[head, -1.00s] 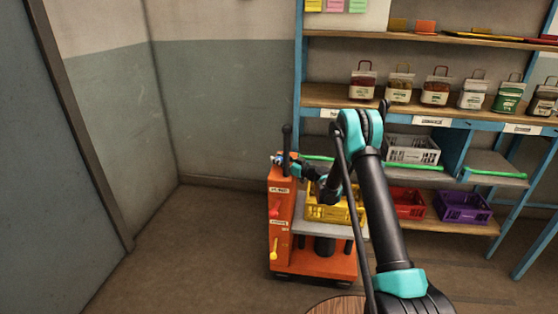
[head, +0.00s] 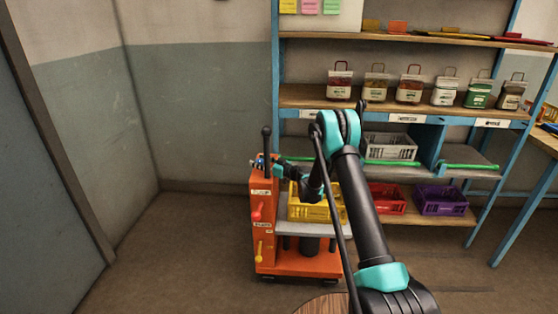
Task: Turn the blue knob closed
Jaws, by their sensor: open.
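An orange machine (head: 264,236) stands on the floor left of the shelf. A small blue patch at the top of its front panel, likely the blue knob (head: 259,160), is small and partly covered, so I cannot tell how it is turned. My gripper (head: 270,164) is at the end of my black and teal arm, open, close by this blue patch. I cannot tell whether it touches it or is around it.
A red handle (head: 257,212) and a yellow handle (head: 260,250) sit lower on the machine, and a black lever (head: 267,142) stands on top. A yellow crate (head: 305,209) is behind my arm. Shelves (head: 300,92) hold jars and crates. Floor to the left is clear.

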